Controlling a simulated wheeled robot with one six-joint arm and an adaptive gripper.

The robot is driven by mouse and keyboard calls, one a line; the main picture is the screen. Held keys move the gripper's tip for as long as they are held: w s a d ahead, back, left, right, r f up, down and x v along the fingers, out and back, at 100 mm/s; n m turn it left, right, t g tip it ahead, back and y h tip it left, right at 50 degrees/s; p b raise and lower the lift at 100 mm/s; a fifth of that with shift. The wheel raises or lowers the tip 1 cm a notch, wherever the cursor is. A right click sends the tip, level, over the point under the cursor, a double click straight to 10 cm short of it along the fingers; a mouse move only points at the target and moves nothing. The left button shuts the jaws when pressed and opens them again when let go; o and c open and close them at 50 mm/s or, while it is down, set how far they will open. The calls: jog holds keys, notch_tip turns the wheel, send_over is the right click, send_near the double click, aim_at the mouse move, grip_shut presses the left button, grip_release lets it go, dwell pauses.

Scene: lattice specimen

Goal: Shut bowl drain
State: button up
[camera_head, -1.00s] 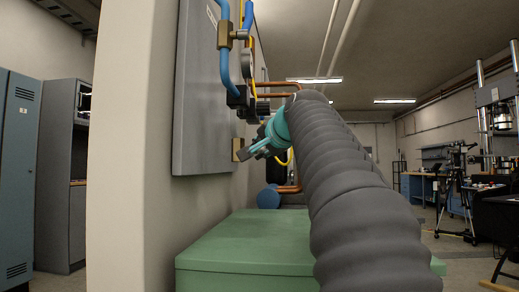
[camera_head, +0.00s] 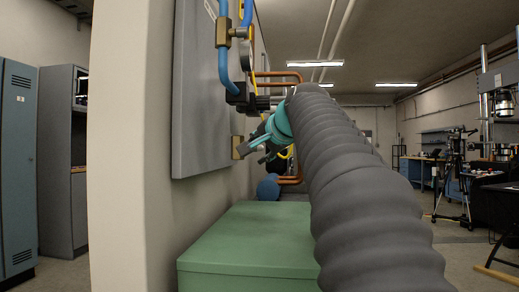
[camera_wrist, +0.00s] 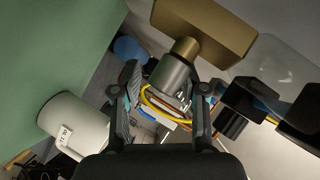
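My gripper (camera_head: 256,152) is teal and grey and reaches towards the wall fittings below the pipes. In the wrist view my gripper (camera_wrist: 162,118) is open, its two fingers apart on either side of a grey metal cylinder (camera_wrist: 170,78). The cylinder hangs from a brass block (camera_wrist: 203,28). A yellow loop (camera_wrist: 152,105) curves across the space between the fingers. A clear, bowl-like part (camera_wrist: 270,68) is at the right of the wrist view. I cannot tell which part is the drain, nor whether the fingers touch the cylinder.
A green cabinet top (camera_head: 250,240) lies below the arm, beside a grey wall panel (camera_head: 203,100). Blue and copper pipes (camera_head: 275,75) run close above my gripper. A white cylinder with a label (camera_wrist: 72,125) and dark blocks (camera_wrist: 240,108) flank the fingers in the wrist view.

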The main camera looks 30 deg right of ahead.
jog(key=v, duration=1.2)
jog(key=shift+f, duration=0.15)
dwell(1.2)
